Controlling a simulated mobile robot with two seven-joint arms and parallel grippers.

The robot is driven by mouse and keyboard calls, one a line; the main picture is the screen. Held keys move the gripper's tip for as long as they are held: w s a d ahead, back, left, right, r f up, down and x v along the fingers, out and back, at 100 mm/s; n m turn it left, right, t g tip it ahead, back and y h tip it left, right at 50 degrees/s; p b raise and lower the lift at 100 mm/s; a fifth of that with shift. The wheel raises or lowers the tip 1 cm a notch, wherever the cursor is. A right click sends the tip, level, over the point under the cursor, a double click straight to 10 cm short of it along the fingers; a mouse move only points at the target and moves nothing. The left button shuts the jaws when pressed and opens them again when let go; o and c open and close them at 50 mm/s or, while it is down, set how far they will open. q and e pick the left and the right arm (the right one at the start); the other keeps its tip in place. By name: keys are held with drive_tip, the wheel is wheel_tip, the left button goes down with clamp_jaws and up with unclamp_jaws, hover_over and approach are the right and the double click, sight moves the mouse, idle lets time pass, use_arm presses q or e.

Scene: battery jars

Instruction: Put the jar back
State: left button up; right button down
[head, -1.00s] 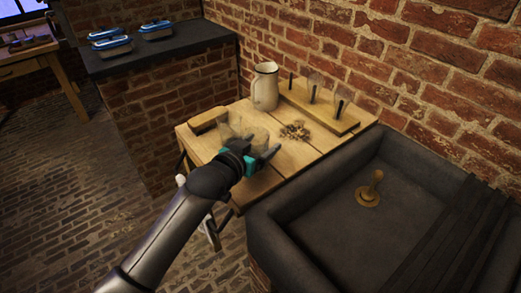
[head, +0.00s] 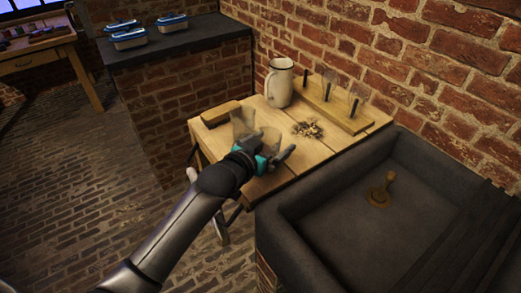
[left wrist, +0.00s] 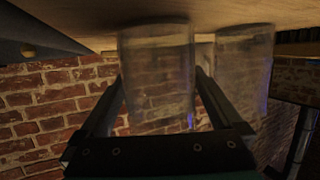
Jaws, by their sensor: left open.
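Two clear glass jars stand near the front left of the wooden table (head: 300,158). One jar (head: 243,122) is farther back. The other jar (head: 268,138) is at my left gripper (head: 279,147). In the left wrist view, one jar (left wrist: 158,65) shows between the open fingers and the other jar (left wrist: 243,70) is outside them, to the right. I cannot tell whether a finger touches the glass. A wooden board with dark upright pegs (head: 338,117) lies at the back, with clear glass around some pegs. My right gripper is not in view.
A white enamel jug (head: 279,84) stands at the back of the table. A brush (head: 220,113) lies at the left and a small heap of bits (head: 307,129) in the middle. A dark sink (head: 335,215) with a plunger-like tool (head: 381,190) adjoins the right side.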

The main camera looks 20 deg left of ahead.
use_arm(q)
drive_tip(key=p+v, duration=0.2)
drive_tip(key=v, duration=0.8)
drive_tip(key=shift+s+r, duration=0.1)
drive_tip(key=shift+s, duration=0.05)
drive_tip(key=shift+s+a+r+p, duration=0.2)
drive_tip(key=shift+s+p, duration=0.1)
drive_tip(key=shift+s, duration=0.3)
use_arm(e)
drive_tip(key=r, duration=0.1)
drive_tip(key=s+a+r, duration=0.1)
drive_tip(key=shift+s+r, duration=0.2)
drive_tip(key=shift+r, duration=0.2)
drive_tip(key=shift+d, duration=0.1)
